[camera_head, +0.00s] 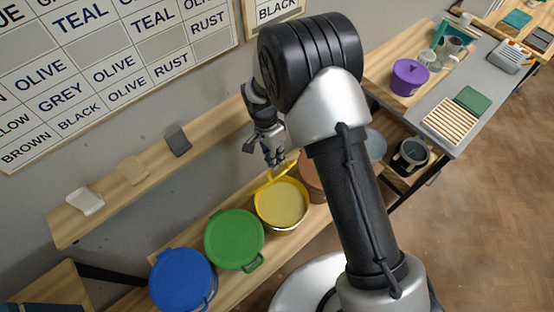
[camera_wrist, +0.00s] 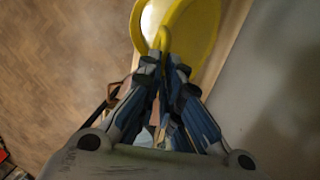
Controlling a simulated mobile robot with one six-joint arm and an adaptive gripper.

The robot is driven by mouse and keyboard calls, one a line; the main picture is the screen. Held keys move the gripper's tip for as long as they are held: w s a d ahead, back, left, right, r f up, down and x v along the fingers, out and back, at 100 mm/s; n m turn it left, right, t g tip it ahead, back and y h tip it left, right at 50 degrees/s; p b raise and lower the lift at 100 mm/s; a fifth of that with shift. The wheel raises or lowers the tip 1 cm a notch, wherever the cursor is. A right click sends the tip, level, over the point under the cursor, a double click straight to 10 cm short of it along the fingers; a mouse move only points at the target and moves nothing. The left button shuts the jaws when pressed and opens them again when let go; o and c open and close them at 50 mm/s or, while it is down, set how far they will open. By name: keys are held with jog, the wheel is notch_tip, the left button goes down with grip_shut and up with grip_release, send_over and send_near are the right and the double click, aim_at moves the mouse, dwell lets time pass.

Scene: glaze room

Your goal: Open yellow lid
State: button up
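The yellow bucket (camera_head: 282,203) stands on the low wooden shelf, between the green and orange buckets. Its pale yellow inside shows. The yellow lid (camera_head: 284,171) is raised at the wall side of the bucket, tilted up and seen nearly edge-on. My gripper (camera_head: 274,160) is at the lid's upper edge. In the wrist view the yellow lid (camera_wrist: 198,32) fills the top, with a pale opening beside it. My gripper's fingers (camera_wrist: 164,62) are drawn close together with a yellow tab of the lid between their tips. The exact contact is partly hidden by the fingers.
A green bucket (camera_head: 234,239) and a blue bucket (camera_head: 182,279) stand lidded to the left. An orange bucket (camera_head: 311,178) is partly behind my arm. A wall shelf (camera_head: 105,205) with small tiles runs behind. A purple pot (camera_head: 408,77) stands on the right table.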

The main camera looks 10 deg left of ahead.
jog(key=o, duration=0.6)
jog(key=shift+w+a+f, duration=0.2)
jog(key=shift+a+f, duration=0.3)
jog(key=shift+f, duration=0.3)
jog(key=r, duration=0.4)
jog(key=w+a+r, duration=0.1)
jog(key=r, duration=0.7)
jog(key=shift+w+a+r, duration=0.1)
jog(key=shift+w+a, duration=0.15)
jog(key=shift+a, duration=0.05)
